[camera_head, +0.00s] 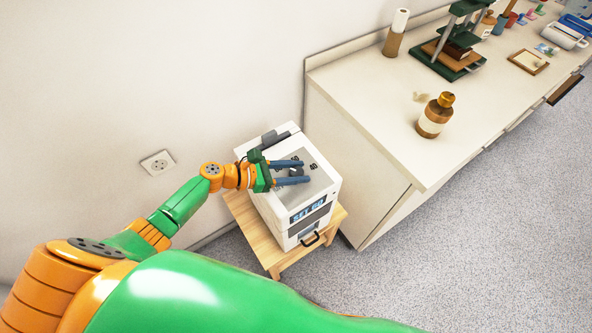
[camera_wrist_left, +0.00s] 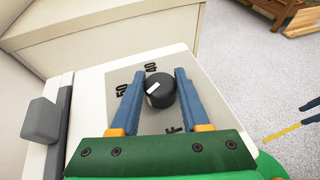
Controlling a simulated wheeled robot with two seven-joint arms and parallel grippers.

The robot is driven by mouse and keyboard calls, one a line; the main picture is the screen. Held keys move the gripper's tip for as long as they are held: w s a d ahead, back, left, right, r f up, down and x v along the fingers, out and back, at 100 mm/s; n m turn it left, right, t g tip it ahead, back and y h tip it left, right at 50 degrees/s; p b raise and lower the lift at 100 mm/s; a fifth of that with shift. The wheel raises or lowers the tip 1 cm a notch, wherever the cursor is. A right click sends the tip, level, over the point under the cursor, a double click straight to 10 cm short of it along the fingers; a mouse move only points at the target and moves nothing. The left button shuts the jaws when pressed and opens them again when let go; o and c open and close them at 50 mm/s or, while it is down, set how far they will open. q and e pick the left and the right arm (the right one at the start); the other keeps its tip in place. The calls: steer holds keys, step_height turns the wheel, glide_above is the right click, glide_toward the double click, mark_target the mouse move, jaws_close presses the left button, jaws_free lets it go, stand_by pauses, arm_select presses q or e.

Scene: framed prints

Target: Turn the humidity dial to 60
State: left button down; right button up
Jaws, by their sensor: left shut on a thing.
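The humidity dial (camera_wrist_left: 161,91) is a round black knob with a white mark, on the grey panel on top of a white boxy device (camera_head: 318,194). In the left wrist view the white mark lies on the knob's left side, facing roughly toward the printed 50; a 40 is printed above. My left gripper (camera_head: 305,171) has its two blue fingers on either side of the knob and is shut on it. The blue display (camera_head: 309,212) on the device's front reads SET and a number too small to read surely.
The device stands on a small wooden stool (camera_head: 241,209) beside a white counter (camera_head: 375,110). A brown bottle (camera_head: 434,116) and a green press (camera_head: 450,68) stand on the counter. A wall with a socket (camera_head: 158,163) is behind. Open floor lies at the right.

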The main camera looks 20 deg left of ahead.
arm_select(q)
steer(key=shift+c, duration=1.9)
jaws_free()
steer(key=v, duration=0.7)
